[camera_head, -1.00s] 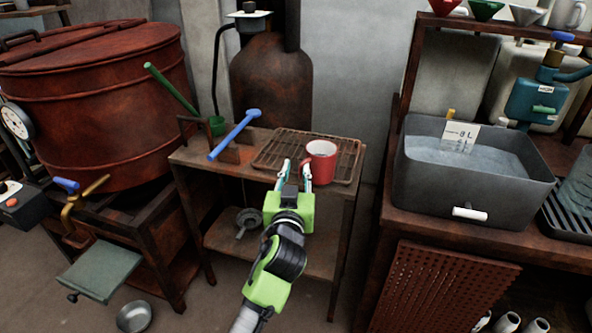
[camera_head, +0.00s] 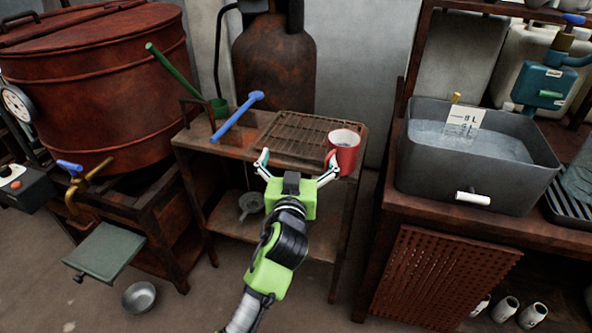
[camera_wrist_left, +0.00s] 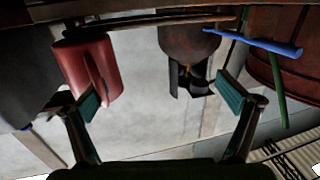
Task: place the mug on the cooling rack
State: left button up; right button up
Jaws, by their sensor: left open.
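The red mug (camera_head: 346,157) is upright at the right front corner of the dark wire cooling rack (camera_head: 290,131), which lies on the small brown table. Its base is partly hidden, so I cannot tell whether it sits fully on the rack. My left gripper (camera_head: 298,162) is open with fingers spread wide at the table's front edge. Its right fingertip overlaps the mug's left side in the head view; contact is unclear. In the upside-down left wrist view, the mug (camera_wrist_left: 84,68) is at upper left, handle towards the middle, with nothing between the fingers (camera_wrist_left: 160,95). My right gripper is not seen.
A blue-handled tool (camera_head: 236,115) and a green-handled one (camera_head: 172,78) are left of the rack. A grey water tub (camera_head: 478,178) stands on the bench to the right. A large rusty vat (camera_head: 100,95) is at left. The rack's middle is clear.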

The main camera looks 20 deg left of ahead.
pick_arm(q)
jog(key=s+d, duration=0.2)
jog(key=s, duration=0.9)
jog(key=shift+r, duration=0.15)
jog(key=shift+w, duration=0.1)
grip_shut()
jog(key=shift+r, duration=0.1)
